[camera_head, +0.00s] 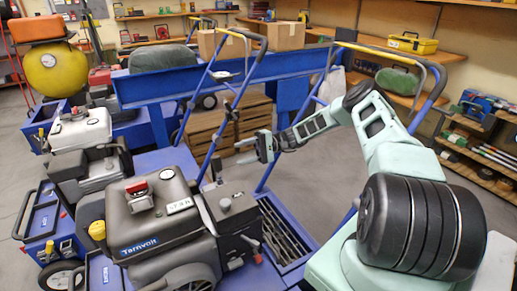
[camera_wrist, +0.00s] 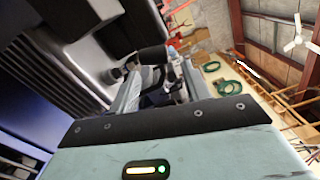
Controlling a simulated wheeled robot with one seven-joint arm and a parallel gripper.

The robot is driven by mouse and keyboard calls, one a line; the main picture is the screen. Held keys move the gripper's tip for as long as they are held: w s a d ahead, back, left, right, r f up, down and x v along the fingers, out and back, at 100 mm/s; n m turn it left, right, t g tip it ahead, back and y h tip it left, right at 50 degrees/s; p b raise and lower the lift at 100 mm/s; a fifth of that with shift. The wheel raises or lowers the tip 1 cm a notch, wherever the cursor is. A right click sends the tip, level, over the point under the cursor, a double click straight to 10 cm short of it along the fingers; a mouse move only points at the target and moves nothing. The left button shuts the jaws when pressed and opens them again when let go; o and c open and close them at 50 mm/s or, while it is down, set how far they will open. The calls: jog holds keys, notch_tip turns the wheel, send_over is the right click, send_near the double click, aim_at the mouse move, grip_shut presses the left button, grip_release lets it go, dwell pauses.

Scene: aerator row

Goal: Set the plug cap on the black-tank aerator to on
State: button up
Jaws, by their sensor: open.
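The black-tank aerator (camera_head: 160,225) stands in the near left of the head view, with a dark tank and a red-topped fitting (camera_head: 137,188) on it. A grey knob (camera_head: 225,204) is on the dark box at its right, and a red-ended lever (camera_head: 252,246) is lower down. I cannot tell which part is the plug cap. My gripper (camera_head: 250,149) is open and empty, behind and above the dark box in the head view. In the wrist view, my gripper (camera_wrist: 160,72) has a short black cylindrical part (camera_wrist: 153,55) showing beyond or between its fingers; contact cannot be told.
A white-tank aerator (camera_head: 80,130) stands behind at the left. Blue handlebars (camera_head: 232,100) rise close to my gripper. A wooden crate (camera_head: 205,130) and cardboard boxes (camera_head: 285,36) are behind. Shelves (camera_head: 480,150) line the right wall. Grey floor (camera_head: 310,190) is free beneath my arm.

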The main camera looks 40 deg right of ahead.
jog(key=v, duration=0.6)
jog(key=shift+d, duration=0.1)
jog(key=shift+w+a+r, duration=0.1)
jog(key=shift+a, duration=0.15)
jog(key=c, duration=0.7)
jog(key=a+r+g+h+p, duration=0.1)
jog(key=a, duration=0.1)
jog(key=w+a+g+h+p, duration=0.1)
jog(key=a+g+p, duration=0.1)
jog(key=a+r+n+g+h+p, duration=0.1)
jog(key=a+p, duration=0.1)
jog(key=shift+w+r+g+h, duration=0.2)
jog(key=shift+r+g+h, duration=0.1)
jog(key=shift+g+h, duration=0.1)
grip_shut()
jog(key=n+g+h+p, duration=0.2)
jog(key=h+p, duration=0.8)
jog(key=h, duration=0.3)
send_near(216, 156)
jog(key=x, duration=0.6)
jog(key=shift+f, duration=0.4)
